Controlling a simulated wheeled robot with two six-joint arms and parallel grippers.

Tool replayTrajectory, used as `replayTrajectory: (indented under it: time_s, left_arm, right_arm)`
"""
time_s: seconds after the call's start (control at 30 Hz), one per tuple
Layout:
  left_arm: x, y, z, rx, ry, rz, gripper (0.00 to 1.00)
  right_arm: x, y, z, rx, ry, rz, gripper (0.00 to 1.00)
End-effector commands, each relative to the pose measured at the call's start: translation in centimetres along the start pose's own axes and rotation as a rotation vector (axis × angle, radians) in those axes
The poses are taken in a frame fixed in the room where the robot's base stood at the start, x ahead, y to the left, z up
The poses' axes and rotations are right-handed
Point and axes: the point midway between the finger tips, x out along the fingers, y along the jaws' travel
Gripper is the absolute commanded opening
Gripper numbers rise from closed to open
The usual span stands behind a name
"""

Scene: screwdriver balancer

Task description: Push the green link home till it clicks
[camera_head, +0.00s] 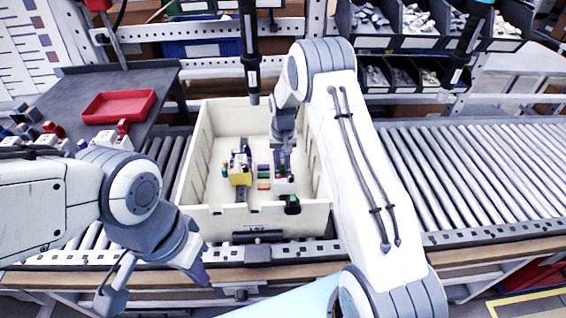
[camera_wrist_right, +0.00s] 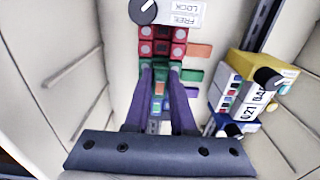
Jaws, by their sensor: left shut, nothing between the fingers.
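My right gripper (camera_head: 283,150) reaches down into the cream crate. In the right wrist view its two fingers (camera_wrist_right: 161,70) stand a little apart, with their tips at a green piece (camera_wrist_right: 150,66), which I take for the green link. The fingers partly cover it, and I cannot tell whether they grip it or whether it is fully seated. Red blocks (camera_wrist_right: 162,40) adjoin it, below a FREE/LOCK label (camera_wrist_right: 182,13) and a black knob (camera_wrist_right: 143,11). My left gripper (camera_head: 203,274) is shut and empty, outside the crate at the front left.
The cream crate (camera_head: 203,150) stands on a roller conveyor (camera_head: 470,170), its walls close around my right gripper. A yellow module (camera_head: 240,178) stands beside the coloured blocks. A red tray (camera_head: 118,106) lies on the dark side table. A dark tool (camera_head: 250,60) hangs above the crate.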

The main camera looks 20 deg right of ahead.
Motion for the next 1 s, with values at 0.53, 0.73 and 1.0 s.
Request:
replayTrajectory:
  time_s: [0.53, 0.73, 1.0]
  left_arm:
    - [2.0, -0.1, 0.1, 0.0, 0.0, 0.0, 0.0]
    - [2.0, -0.1, 0.1, 0.0, 0.0, 0.0, 0.0]
    - [2.0, -0.1, 0.1, 0.0, 0.0, 0.0, 0.0]
  right_arm:
    - [-9.0, 0.1, 0.5, 0.0, 0.001, 0.0, 0.57]
    - [-10.6, 0.0, 0.3, 0.0, 0.007, 0.0, 0.57]
    - [-10.8, 0.0, 0.3, 0.0, 0.007, 0.0, 0.53]
